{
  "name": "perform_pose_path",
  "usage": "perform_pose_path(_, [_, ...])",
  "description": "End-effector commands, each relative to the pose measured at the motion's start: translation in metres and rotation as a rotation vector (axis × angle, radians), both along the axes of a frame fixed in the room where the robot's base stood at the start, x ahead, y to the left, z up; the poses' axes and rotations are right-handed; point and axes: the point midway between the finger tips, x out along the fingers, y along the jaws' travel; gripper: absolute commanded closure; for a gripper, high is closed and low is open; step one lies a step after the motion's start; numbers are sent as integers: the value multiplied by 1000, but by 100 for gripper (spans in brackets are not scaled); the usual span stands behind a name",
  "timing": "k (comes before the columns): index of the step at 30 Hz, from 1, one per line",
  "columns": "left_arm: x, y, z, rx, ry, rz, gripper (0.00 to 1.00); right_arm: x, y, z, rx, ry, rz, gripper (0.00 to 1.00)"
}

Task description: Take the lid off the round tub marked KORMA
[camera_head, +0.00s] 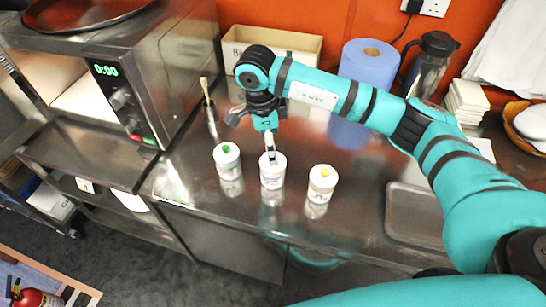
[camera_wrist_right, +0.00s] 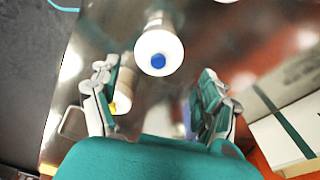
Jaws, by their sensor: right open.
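Three round white tubs stand in a row on the steel counter in the head view. The left tub (camera_head: 227,161) has a green lid knob and the right tub (camera_head: 321,184) a yellow one. The middle tub (camera_head: 273,178) is partly hidden by my right gripper (camera_head: 268,140). In the wrist view, a tub with a blue lid knob (camera_wrist_right: 158,59) lies ahead between the open, empty fingers of my right gripper (camera_wrist_right: 158,74). The yellow-knobbed tub (camera_wrist_right: 122,101) is partly behind a finger. I cannot read KORMA on any tub. My left gripper is not in view.
An oven with a display (camera_head: 125,90) stands at the left, with a brush in a metal holder (camera_head: 211,118) beside it. A cardboard box (camera_head: 272,48), a blue paper roll (camera_head: 368,64) and a flask (camera_head: 430,62) stand behind. A steel tray (camera_head: 412,215) lies at the right.

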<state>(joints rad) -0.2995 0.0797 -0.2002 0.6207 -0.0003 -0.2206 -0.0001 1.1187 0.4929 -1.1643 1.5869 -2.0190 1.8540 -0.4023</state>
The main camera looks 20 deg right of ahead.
Motion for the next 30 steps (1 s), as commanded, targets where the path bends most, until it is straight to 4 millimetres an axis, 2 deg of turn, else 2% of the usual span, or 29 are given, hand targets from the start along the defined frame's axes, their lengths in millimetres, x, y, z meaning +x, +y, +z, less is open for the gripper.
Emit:
perform_pose_path(1, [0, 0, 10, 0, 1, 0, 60, -3, 0, -4, -1, 7, 0, 22])
perform_pose_path(4, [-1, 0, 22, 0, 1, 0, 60, -7, 0, -19, -1, 9, 1, 22])
perform_pose_path(9, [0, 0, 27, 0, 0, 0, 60, -6, -2, -41, 0, 4, 0, 22])
perform_pose_path(17, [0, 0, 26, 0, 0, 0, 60, -6, -2, -45, 0, 2, 1, 22])
perform_pose_path(26, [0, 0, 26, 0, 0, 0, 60, -5, -2, -44, 0, 2, 1, 60])
perform_pose_path(30, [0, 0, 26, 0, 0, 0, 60, -5, -2, -44, 0, 2, 1, 63])
